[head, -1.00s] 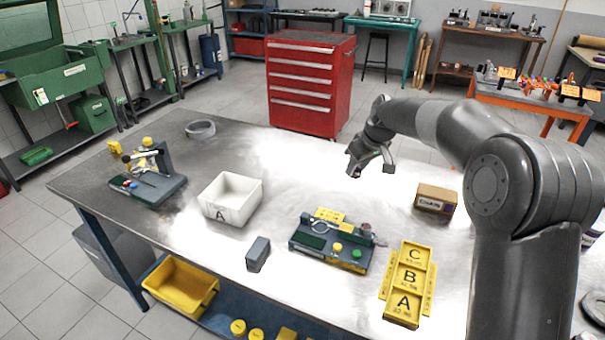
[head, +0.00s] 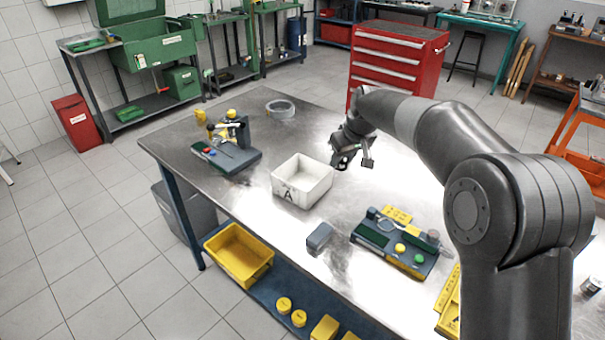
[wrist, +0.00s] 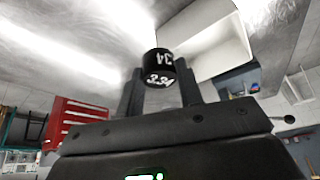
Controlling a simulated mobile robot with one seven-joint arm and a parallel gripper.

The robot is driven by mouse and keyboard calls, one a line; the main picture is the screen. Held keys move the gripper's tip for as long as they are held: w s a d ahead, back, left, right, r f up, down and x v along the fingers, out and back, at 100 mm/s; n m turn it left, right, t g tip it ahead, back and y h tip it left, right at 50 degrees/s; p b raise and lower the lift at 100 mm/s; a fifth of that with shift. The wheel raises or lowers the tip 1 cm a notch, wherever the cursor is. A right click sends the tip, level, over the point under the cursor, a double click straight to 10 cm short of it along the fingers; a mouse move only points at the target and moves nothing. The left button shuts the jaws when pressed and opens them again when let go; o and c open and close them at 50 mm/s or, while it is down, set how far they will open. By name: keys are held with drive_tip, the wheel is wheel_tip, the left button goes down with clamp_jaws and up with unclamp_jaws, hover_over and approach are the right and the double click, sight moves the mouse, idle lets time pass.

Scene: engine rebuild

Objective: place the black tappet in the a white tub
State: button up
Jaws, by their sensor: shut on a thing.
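My gripper (head: 354,163) is above the metal table, just right of the white tub. In the wrist view it is shut on the black tappet (wrist: 158,66), a small black cylinder with white "34" marks, held between the two fingers. The tappet cannot be made out clearly in the head view. The white tub (head: 302,182), an open box marked "A", stands on the table to the left of my gripper. It also shows in the wrist view (wrist: 205,40), beyond the tappet and to its right. The tappet is outside the tub's opening.
A grey block (head: 319,237) sits in front of the tub. A fixture with yellow and green knobs (head: 395,245) is at front right, and another fixture (head: 228,150) is behind left. A grey ring (head: 280,108) lies at the back. Bare table (head: 345,122) lies behind the tub.

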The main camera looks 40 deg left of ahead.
hover_over(301, 187)
drive_tip(key=d, duration=0.1)
drive_tip(key=f, duration=0.6)
drive_tip(key=shift+s+d+f, duration=0.1)
drive_tip(key=shift+s+f, duration=0.2)
drive_tip(key=shift+f, duration=2.1)
drive_tip(key=shift+f, duration=0.1)
drive_tip(key=o, duration=1)
drive_tip(key=shift+c, duration=0.2)
